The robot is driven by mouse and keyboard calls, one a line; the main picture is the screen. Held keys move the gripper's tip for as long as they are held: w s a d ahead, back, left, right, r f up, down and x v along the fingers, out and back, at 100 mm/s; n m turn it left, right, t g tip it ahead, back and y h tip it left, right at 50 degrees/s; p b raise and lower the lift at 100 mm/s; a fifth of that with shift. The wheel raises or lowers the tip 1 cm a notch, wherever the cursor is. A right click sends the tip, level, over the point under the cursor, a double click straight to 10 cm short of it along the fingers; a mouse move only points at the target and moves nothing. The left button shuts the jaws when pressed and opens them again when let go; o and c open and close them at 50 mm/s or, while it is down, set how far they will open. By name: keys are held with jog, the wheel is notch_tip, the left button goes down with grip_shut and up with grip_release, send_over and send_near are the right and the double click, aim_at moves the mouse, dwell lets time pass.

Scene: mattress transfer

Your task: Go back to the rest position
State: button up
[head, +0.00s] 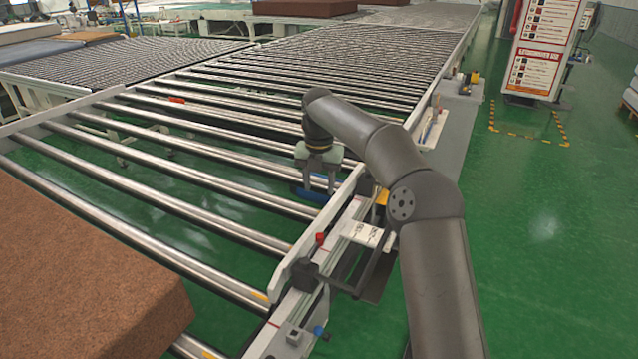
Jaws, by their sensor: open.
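My gripper (319,184) hangs at the end of my dark arm, fingers pointing down, over the right side of the roller conveyor. Its two fingers are apart and I see nothing held between them. A blue object (312,195) shows right behind and below the fingertips; I cannot tell whether they touch it. My arm reaches in from the bottom right and bends down to the gripper beside the conveyor's side rail (330,215).
A brown mattress (75,275) lies on the rollers (190,222) at the lower left; another brown mattress (305,7) is far back. A white bracket (366,235) and a red knob (320,239) sit along the rail. Green floor (550,230) is clear at right, before a sign stand (538,60).

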jog(key=s+d+r+m+h, duration=0.1)
jog(key=s+d+r+m, duration=0.1)
jog(key=s+d+m, duration=0.5)
jog(key=s+d+r+m+h, duration=0.1)
jog(key=s+d+r+m, duration=0.15)
jog(key=s+m, duration=0.8)
jog(key=s+d+f+m, duration=0.3)
jog(key=s+m, duration=0.2)
jog(key=s, duration=0.3)
jog(key=s+d+f+m+y, duration=0.1)
jog(key=s+d+f+m, duration=0.2)
jog(key=s+m, duration=0.3)
jog(key=s+d+f+m+y, duration=0.1)
jog(key=s+d+f+m, duration=0.2)
jog(key=s, duration=0.7)
jog(key=shift+d+m+t, duration=0.3)
jog(key=shift+d+m, duration=0.1)
jog(key=shift+m, duration=0.75)
jog(key=shift+c, duration=0.3)
